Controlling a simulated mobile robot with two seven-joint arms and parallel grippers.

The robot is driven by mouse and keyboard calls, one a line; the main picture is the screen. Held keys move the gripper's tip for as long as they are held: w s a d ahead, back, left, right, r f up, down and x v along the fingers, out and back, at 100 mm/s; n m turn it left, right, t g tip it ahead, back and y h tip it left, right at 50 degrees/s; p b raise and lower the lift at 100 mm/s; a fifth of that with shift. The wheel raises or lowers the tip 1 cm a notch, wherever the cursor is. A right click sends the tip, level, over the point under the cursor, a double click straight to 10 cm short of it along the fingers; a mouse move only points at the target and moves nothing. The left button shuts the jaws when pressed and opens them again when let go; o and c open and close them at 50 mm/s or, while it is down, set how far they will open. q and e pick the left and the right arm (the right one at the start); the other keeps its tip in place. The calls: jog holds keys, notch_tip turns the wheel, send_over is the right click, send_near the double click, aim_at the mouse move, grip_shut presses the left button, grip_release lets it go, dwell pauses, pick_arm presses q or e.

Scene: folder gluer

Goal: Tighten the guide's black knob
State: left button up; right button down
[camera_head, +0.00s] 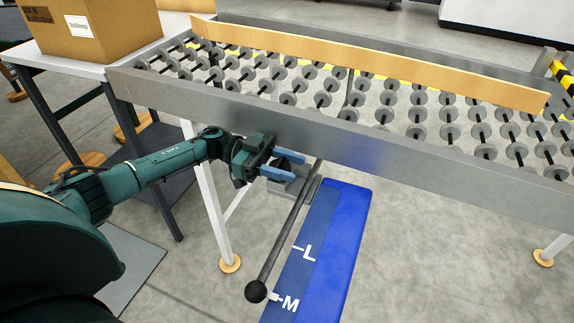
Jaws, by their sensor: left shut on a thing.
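My left gripper (291,167) reaches in from the left to the near side rail of the roller conveyor. Its two blue fingers are shut on a small dark thing, which appears to be the black knob (284,164); the fingers hide most of it. A grey block (292,186) sits just below the fingers. A long grey lever (290,228) runs from there down towards the front and ends in a black ball (256,291). The guide, a long wooden board (370,62), stands on edge across the rollers. My right gripper is not in view.
A blue panel marked L and M (335,230) lies below the lever. The metal side rail (370,148) runs close behind the gripper. A cardboard box (95,28) stands on a white table at the upper left. The floor at the right is clear.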

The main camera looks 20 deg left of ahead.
pick_arm(q)
jog(key=o, duration=1)
jog(key=shift+c, duration=0.2)
jog(key=a+b, duration=0.2)
jog(key=a, duration=1.1)
jog(key=shift+s+b, duration=0.3)
jog(key=shift+b, duration=0.05)
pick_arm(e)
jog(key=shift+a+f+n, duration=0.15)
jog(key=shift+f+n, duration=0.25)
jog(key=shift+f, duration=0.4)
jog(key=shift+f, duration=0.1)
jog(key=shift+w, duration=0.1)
